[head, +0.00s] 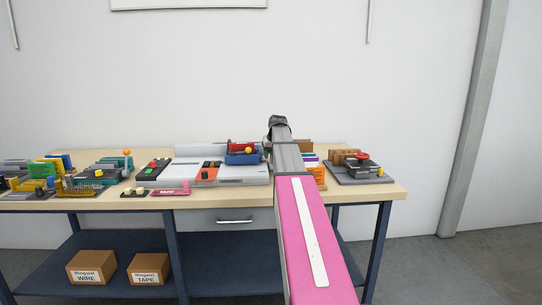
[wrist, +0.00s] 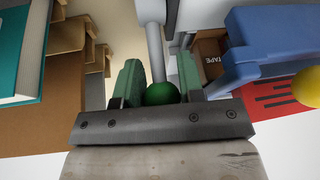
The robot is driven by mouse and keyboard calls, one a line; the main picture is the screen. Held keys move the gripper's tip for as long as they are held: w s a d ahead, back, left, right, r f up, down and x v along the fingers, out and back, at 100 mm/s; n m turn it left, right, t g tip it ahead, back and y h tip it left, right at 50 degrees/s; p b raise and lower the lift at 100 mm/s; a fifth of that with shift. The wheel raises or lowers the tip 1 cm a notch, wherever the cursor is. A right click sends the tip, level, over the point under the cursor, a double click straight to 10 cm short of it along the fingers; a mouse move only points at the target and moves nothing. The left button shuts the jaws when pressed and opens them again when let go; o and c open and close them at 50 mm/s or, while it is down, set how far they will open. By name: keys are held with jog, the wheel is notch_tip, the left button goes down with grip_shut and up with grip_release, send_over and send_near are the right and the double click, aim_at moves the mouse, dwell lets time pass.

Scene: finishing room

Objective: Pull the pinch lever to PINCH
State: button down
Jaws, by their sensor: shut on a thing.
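In the wrist view a lever with a round green knob (wrist: 162,93) and a pale grey rod (wrist: 155,42) stands between the two green fingers of my gripper (wrist: 158,66). My gripper is shut on this lever, with a finger on either side. No PINCH mark can be read in either view. In the head view my arm reaches over the bench, and my gripper's fingers and the lever are hidden behind its dark wrist end.
The wooden bench (head: 365,192) carries several devices; a black device with a red knob (head: 361,157) stands right.

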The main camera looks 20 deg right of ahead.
jog(key=t, duration=0.1)
jog(key=s+t, duration=0.1)
jog(key=s+t+h, duration=0.1)
jog(key=shift+s+a+r+t, duration=0.25)
jog(key=shift+a+t, duration=0.05)
jog(key=shift+a, duration=0.05)
jog(key=shift+s+a+n+t+h, duration=0.2)
jog(key=shift+s+t, duration=0.35)
jog(key=shift+t, duration=0.55)
jog(key=shift+s+a+n+t+h, duration=0.1)
jog(key=shift+s+n+t+h, duration=0.3)
jog(key=shift+t, duration=0.7)
jog(key=shift+s, duration=0.1)
jog(key=c, duration=1.1)
grip_release()
jog(key=v, duration=1)
jog(key=shift+s, duration=0.45)
jog(key=shift+c, duration=0.2)
